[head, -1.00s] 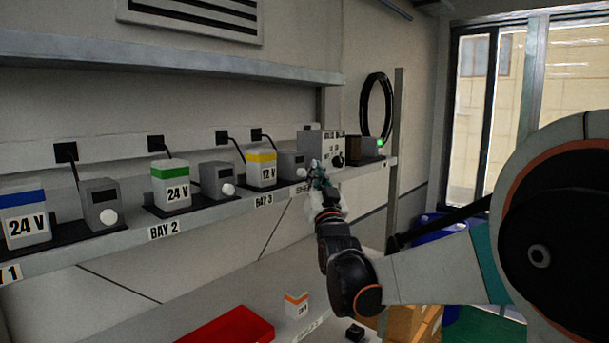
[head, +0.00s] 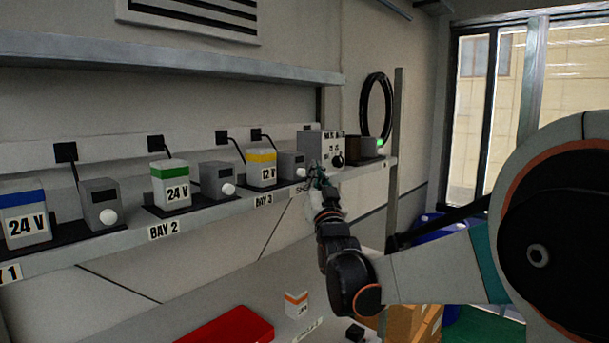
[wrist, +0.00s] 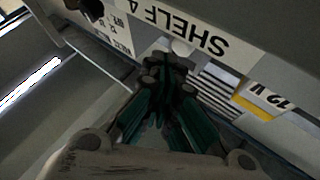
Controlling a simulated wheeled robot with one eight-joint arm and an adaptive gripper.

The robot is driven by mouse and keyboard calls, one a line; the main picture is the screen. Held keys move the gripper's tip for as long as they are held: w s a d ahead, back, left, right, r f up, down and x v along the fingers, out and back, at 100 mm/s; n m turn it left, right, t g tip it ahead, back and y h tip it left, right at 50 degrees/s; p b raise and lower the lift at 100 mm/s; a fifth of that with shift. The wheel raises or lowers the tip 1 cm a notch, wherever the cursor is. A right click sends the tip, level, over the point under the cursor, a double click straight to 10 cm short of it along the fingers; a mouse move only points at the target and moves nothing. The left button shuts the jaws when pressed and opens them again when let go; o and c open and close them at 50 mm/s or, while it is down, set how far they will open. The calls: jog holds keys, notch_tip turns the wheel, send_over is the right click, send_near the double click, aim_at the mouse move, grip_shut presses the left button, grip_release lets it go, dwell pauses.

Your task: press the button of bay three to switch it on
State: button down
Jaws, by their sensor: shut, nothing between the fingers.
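Bay three, marked by the BAY 3 label (head: 263,200), holds a yellow-topped 12 V battery (head: 262,172) and a grey charger box (head: 290,163) to its right. My gripper (head: 316,172) is at the shelf front, just right of that box. In the wrist view my gripper (wrist: 168,68) is shut and empty, its tips close to a pale round knob (wrist: 182,47), which looks like the bay's button. Whether they touch I cannot tell. The 12 V battery (wrist: 263,100) shows at the right there. No lit lamp is visible on the bay three box.
Bay two has a green-topped 24 V battery (head: 171,186) and a charger (head: 217,180). A blue-topped battery (head: 25,216) stands farther left. A grey panel box (head: 322,147) and a unit with a green light (head: 380,142) stand right.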

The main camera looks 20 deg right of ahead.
jog(key=shift+w, duration=0.15)
jog(key=shift+w+a, duration=0.2)
jog(key=shift+w, duration=0.05)
jog(key=shift+w+a+b, duration=0.25)
jog(key=shift+w+b, duration=0.05)
jog(key=shift+w, duration=0.1)
dwell(0.9)
jog(key=shift+s+d, duration=0.1)
jog(key=shift+s, duration=0.05)
jog(key=shift+s+d, duration=0.4)
jog(key=shift+s, duration=0.3)
jog(key=s+d, duration=0.2)
jog(key=s, duration=0.1)
jog(key=s+d, duration=0.1)
jog(key=s, duration=0.1)
dwell(0.4)
jog(key=shift+f, duration=0.1)
dwell(2.9)
